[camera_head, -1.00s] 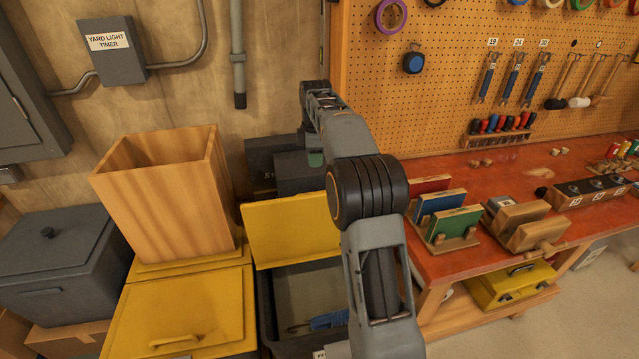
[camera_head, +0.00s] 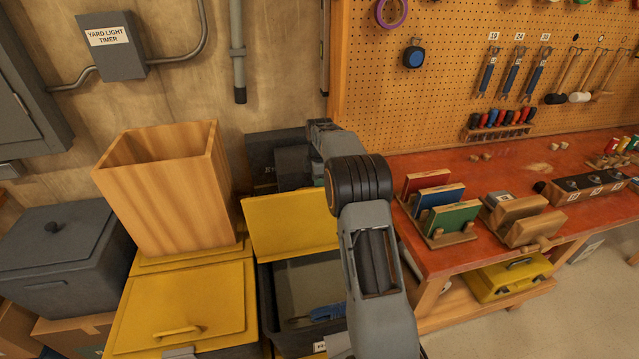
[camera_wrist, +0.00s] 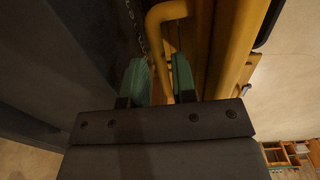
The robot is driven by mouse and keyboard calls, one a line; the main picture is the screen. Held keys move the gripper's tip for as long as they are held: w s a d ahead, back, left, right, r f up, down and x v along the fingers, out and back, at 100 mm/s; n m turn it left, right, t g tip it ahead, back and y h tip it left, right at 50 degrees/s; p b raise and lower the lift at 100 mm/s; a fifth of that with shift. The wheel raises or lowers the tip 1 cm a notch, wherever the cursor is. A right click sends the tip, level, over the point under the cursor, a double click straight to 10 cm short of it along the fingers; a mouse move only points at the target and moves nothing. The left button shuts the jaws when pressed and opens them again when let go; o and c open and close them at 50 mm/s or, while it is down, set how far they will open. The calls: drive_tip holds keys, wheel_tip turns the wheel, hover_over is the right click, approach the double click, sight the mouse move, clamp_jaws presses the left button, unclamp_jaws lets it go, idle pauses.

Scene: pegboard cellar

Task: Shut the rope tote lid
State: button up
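The rope tote (camera_head: 268,300) is a dark grey bin in the lower middle of the head view, with blue rope (camera_head: 326,313) inside. Its yellow lid (camera_head: 288,224) stands raised at the back, partly hidden by my arm. In the wrist view, my gripper (camera_wrist: 160,82) shows two green fingertips apart, with a gap between them. A curved yellow handle bar (camera_wrist: 158,22) lies just beyond the fingertips, close to the gap; I cannot tell whether they touch it. In the head view my gripper is mostly hidden behind the lid and arm.
A closed yellow-lidded tote (camera_head: 180,310) stands to the left, with a tall wooden box (camera_head: 165,195) on its back part. A grey lidded bin (camera_head: 60,265) is at far left. The red workbench (camera_head: 450,262) stands close on the right. Dark cases (camera_head: 270,160) lie behind the raised lid.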

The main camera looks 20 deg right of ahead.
drive_tip(key=shift+f, duration=0.9)
drive_tip(key=shift+c, duration=0.2)
clamp_jaws()
